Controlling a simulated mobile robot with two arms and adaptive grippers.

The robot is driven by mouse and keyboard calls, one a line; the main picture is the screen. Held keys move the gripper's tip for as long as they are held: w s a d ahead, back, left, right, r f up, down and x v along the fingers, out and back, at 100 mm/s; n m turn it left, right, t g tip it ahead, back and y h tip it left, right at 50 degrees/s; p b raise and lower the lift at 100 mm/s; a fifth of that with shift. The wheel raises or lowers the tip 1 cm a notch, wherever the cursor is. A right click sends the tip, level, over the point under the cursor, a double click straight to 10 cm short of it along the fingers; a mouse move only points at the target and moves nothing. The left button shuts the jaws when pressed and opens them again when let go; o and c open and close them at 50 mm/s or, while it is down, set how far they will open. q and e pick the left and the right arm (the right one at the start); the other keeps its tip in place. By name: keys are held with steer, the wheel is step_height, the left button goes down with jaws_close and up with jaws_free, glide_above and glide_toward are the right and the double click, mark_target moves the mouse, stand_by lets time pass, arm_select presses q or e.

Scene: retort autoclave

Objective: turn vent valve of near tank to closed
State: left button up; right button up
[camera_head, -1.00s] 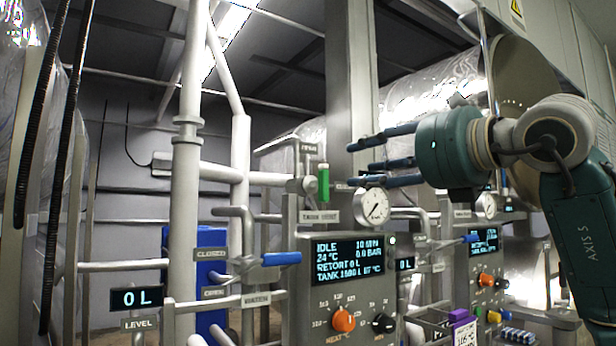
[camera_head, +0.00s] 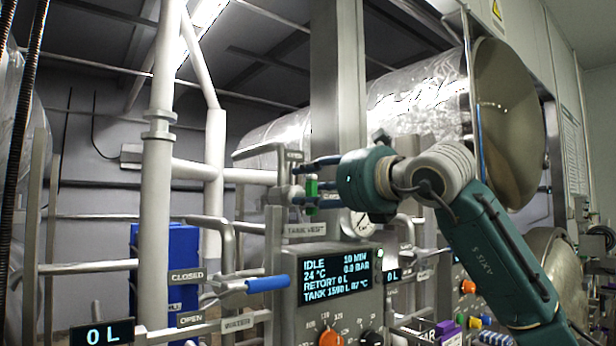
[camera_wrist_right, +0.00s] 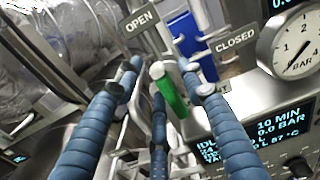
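The vent valve's green handle (camera_head: 311,192) stands upright in the head view, above the TANK VENT plate (camera_head: 305,230). An OPEN plate (camera_head: 294,156) is above it; a CLOSED plate, partly hidden in the head view, shows clearly in the wrist view (camera_wrist_right: 235,40). My right gripper (camera_head: 305,182) is at the handle, its blue fingers reaching in from the right. In the right wrist view the fingers are spread, with the green handle (camera_wrist_right: 172,95) between them. I cannot tell whether any finger touches it. My left gripper is not in view.
A control panel with a lit display (camera_head: 340,274) is below the valve. A pressure gauge (camera_head: 358,222) is partly behind my right gripper. A blue-handled water valve (camera_head: 266,284) is at lower left, and a thick white pipe (camera_head: 157,200) stands further left.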

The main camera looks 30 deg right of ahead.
steer(key=shift+w+r, duration=0.1)
steer(key=shift+w, duration=0.05)
steer(key=shift+c, duration=1)
jaws_close()
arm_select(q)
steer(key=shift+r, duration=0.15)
